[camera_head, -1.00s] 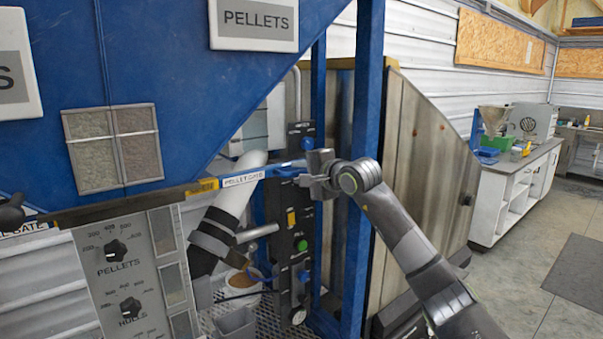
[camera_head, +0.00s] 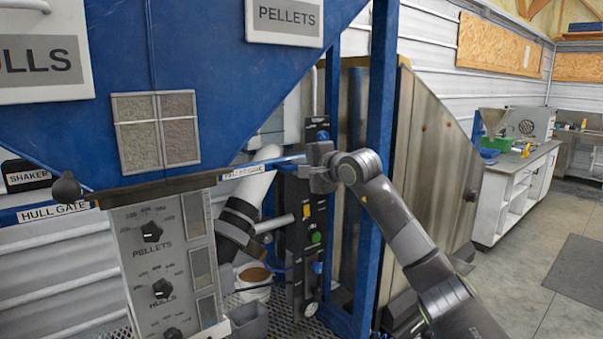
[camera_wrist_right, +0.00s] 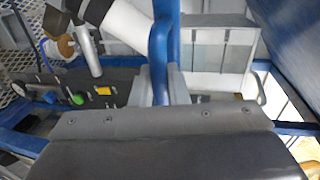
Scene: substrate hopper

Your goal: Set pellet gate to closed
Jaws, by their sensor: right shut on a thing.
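The pellet gate is a blue bar (camera_head: 272,164) with a white label (camera_head: 243,173), under the lower edge of the blue hopper (camera_head: 220,60). My right gripper (camera_head: 318,168) is shut on its outer end, beside a blue post. In the right wrist view the blue handle (camera_wrist_right: 158,55) stands between the fingers of my gripper (camera_wrist_right: 160,88). The label is partly cut off, and no yellow band shows on the bar. The fingers hide the gripped end. My left gripper is not in view.
A black panel (camera_head: 305,225) with coloured buttons stands just below my right gripper. The blue post (camera_head: 378,150) is close to my arm. A hull gate label (camera_head: 53,211) and black knob (camera_head: 67,186) are at the left. Open floor (camera_head: 520,270) lies right.

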